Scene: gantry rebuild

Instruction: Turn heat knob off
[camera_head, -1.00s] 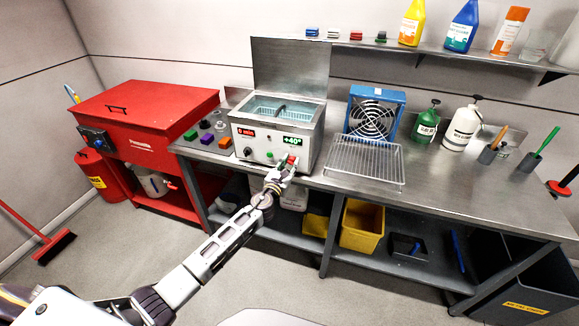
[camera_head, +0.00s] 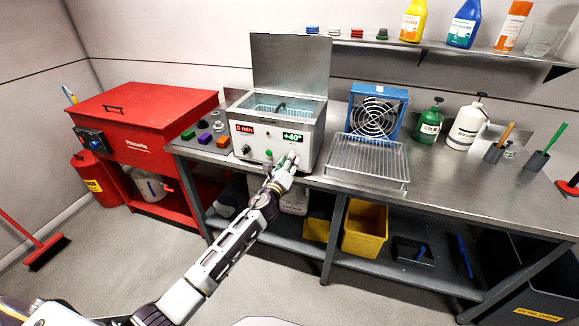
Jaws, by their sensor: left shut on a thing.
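The steel heated bath (camera_head: 262,165) stands on the bench with its lid up. Its front carries a red display, a green display (camera_head: 292,138) reading +40°, a dark knob (camera_head: 246,149) at the left and a green button (camera_head: 268,153). My left gripper (camera_head: 292,157) is at the right of this front panel, just below the green display. Its fingers are shut on a small part there, which they cover. The heat knob's pointer and setting are hidden. My right gripper is out of view.
A wire rack (camera_head: 368,163) and a blue fan (camera_head: 376,112) stand right of the bath. A red cabinet (camera_head: 150,112) is further left. A yellow bin (camera_head: 364,230) sits on the lower shelf.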

